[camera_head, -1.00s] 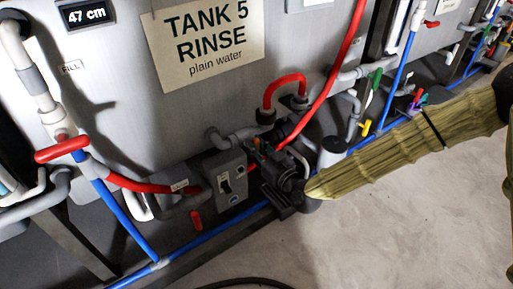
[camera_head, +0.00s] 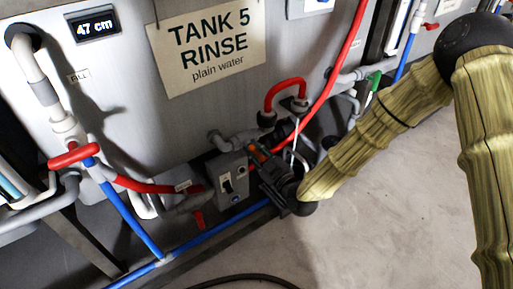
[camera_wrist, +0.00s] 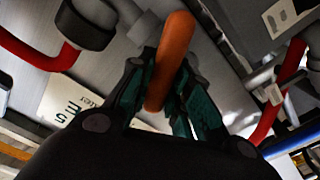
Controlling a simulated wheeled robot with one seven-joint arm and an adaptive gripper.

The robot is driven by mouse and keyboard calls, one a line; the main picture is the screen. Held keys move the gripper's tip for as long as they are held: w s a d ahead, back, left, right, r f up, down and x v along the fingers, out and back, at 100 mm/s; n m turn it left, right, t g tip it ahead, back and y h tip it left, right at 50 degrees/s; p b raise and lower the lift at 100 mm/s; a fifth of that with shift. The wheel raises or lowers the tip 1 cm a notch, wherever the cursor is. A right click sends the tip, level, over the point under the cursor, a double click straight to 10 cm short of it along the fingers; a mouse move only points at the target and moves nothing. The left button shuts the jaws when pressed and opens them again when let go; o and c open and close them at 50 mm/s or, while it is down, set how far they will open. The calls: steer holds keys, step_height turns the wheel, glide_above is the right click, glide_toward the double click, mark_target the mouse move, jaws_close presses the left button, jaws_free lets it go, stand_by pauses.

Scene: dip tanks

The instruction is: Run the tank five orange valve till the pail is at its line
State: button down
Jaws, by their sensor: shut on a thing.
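The tank 5 sign (camera_head: 207,42) is on the grey tank front in the head view, reading "RINSE plain water". The orange valve handle (camera_wrist: 172,60) runs between my gripper's fingers (camera_wrist: 165,85) in the wrist view. In the head view, a little of the orange handle (camera_head: 255,152) shows just above my gripper (camera_head: 262,165), low in front of the tank. My gripper is shut on the handle. The pail and its line cannot be made out; my forearm covers the floor area right of the gripper.
A grey switch box (camera_head: 228,182) is close left of my gripper. A red looped hose (camera_head: 284,82) sits above it. A red-handled valve (camera_head: 73,156) is at the left, and a display (camera_head: 94,26) reads 47 cm. A blue pipe (camera_head: 215,235) runs low along the tank. The floor in front is mostly open.

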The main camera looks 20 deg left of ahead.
steer(key=shift+s+a+n, duration=0.1)
steer(key=shift+s+n, duration=0.05)
steer(key=shift+n, duration=0.55)
steer(key=c, duration=1.3)
jaws_free()
steer(key=v, duration=1.2)
